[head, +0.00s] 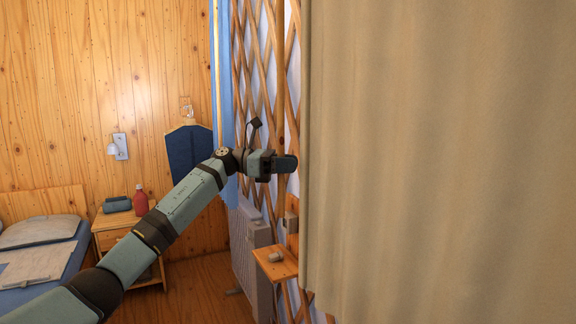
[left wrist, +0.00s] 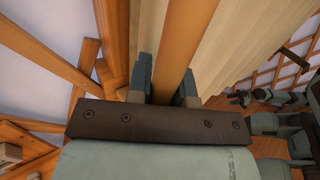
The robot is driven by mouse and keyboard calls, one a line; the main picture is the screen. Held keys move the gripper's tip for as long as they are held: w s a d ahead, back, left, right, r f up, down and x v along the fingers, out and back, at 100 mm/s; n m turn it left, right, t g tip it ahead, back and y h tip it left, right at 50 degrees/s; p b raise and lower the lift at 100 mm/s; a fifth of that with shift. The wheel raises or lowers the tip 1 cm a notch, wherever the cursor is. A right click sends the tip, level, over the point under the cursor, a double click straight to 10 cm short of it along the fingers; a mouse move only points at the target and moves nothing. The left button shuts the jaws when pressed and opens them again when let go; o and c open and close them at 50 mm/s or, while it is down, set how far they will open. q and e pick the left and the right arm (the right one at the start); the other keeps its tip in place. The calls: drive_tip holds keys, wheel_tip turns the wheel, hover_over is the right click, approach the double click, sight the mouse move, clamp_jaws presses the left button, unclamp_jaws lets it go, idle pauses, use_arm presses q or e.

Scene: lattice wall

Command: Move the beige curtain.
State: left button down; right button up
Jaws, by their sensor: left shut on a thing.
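The beige curtain (head: 440,150) hangs in tall folds over the right half of the head view, in front of the lattice wall. In the left wrist view its folded face (left wrist: 235,50) spreads to the right of the fingers. My left gripper (head: 290,163) is at the curtain's left edge, about mid-height in the head view. In the left wrist view, the gripper (left wrist: 165,88) is shut with a brownish upright edge strip between its fingers, beside the curtain's face. The fingertips are partly hidden.
The wooden lattice wall (head: 262,70) is behind the gripper. A blue curtain (head: 223,90), nightstand (head: 118,222) and bed (head: 40,245) are to the left.

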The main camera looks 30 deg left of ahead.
use_arm(q)
drive_tip(key=shift+w+a, duration=0.1)
drive_tip(key=shift+a, duration=0.15)
drive_tip(key=shift+r, duration=0.1)
drive_tip(key=c, duration=1.4)
unclamp_jaws()
drive_tip(key=o, duration=0.4)
drive_tip(key=shift+w+a, duration=0.1)
drive_tip(key=shift+w, duration=0.05)
drive_tip(key=shift+c, duration=0.2)
drive_tip(key=v, duration=1.4)
